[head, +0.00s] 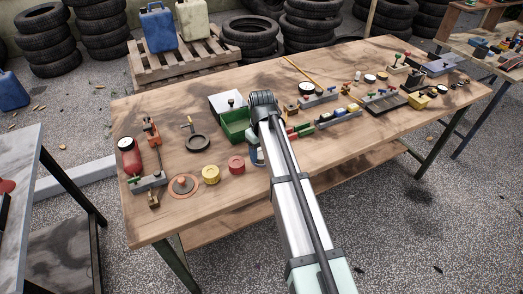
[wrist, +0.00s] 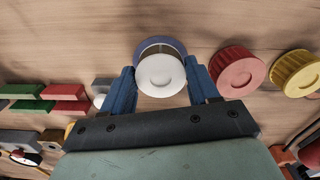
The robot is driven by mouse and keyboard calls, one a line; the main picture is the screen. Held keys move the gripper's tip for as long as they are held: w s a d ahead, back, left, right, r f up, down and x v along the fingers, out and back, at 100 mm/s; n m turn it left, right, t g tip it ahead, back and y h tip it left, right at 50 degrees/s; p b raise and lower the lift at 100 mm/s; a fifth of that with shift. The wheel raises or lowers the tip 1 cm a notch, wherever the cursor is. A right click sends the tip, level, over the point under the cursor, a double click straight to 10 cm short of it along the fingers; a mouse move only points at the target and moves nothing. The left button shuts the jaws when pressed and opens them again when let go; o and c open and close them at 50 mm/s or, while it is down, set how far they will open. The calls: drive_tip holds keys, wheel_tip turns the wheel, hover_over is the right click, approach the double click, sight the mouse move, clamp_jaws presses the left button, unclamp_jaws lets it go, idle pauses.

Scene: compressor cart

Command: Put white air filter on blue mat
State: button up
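The white air filter (wrist: 160,78) shows in the wrist view as a round white cap with a tan side. My gripper (wrist: 160,68) has one blue finger on each side of it, close against its edges, and appears shut on it. A round blue rim, apparently the blue mat (wrist: 158,42), shows just beyond the filter. The filter covers most of it, and I cannot tell whether the two touch. In the head view my arm hides the filter and most of the gripper.
A red ribbed cap (wrist: 238,72) is close right of my gripper, with a yellow one (wrist: 296,73) beyond it. Red and green blocks lie to the left. In the head view a green bin (head: 235,125) stands behind my gripper, and an orange mat (head: 184,187) lies at left.

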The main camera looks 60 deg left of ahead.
sight(261, 153)
drive_tip(key=o, duration=0.4)
drive_tip(key=shift+r, duration=0.1)
wheel_tip(261, 153, up, 12)
idle(0.6)
